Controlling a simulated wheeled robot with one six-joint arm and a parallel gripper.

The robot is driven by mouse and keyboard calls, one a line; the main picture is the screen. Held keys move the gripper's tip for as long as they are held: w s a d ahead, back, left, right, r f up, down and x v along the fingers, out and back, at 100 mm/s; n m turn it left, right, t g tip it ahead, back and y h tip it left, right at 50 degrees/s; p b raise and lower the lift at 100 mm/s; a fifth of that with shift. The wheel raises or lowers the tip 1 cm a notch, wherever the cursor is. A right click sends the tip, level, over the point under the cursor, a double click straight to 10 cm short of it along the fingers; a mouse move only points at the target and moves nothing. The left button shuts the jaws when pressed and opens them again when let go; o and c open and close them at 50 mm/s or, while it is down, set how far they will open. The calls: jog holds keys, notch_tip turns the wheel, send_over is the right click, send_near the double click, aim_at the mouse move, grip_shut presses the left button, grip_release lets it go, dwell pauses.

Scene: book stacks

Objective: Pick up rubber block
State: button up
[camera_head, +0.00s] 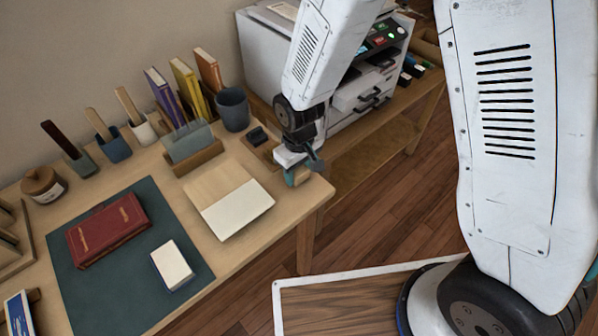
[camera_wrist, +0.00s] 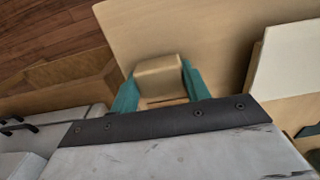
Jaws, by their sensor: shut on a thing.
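The rubber block (camera_wrist: 159,67) is a small tan block with rounded edges, seen in the wrist view between two teal fingers. My gripper (camera_wrist: 157,84) is shut on it, with one finger against each side. In the head view my gripper (camera_head: 303,172) is at the right front corner of the wooden desk (camera_head: 262,243). A small part of the block (camera_head: 296,178) shows there below the fingers. I cannot tell whether the block touches the desk top or is held just above it. The gripper hides part of the block.
A pale open pad (camera_head: 237,209) lies left of my gripper. A red book (camera_head: 107,230) and a small white-topped block (camera_head: 172,265) lie on a dark green mat (camera_head: 127,306). A grey cup (camera_head: 233,109) and a printer (camera_head: 270,55) stand behind.

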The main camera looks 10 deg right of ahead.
aim_at(298, 174)
jog(key=shift+r, duration=0.5)
jog(key=shift+s+a+r, duration=0.1)
jog(key=shift+s+r, duration=0.15)
jog(key=shift+r, duration=0.25)
jog(key=shift+s+r, duration=0.25)
jog(key=shift+r, duration=0.2)
jog(key=s+a+r, duration=0.1)
jog(key=s+a, duration=0.2)
jog(key=s, duration=1.1)
jog(key=shift+s+r, duration=0.15)
jog(key=shift+s, duration=0.2)
jog(key=shift+o, duration=0.3)
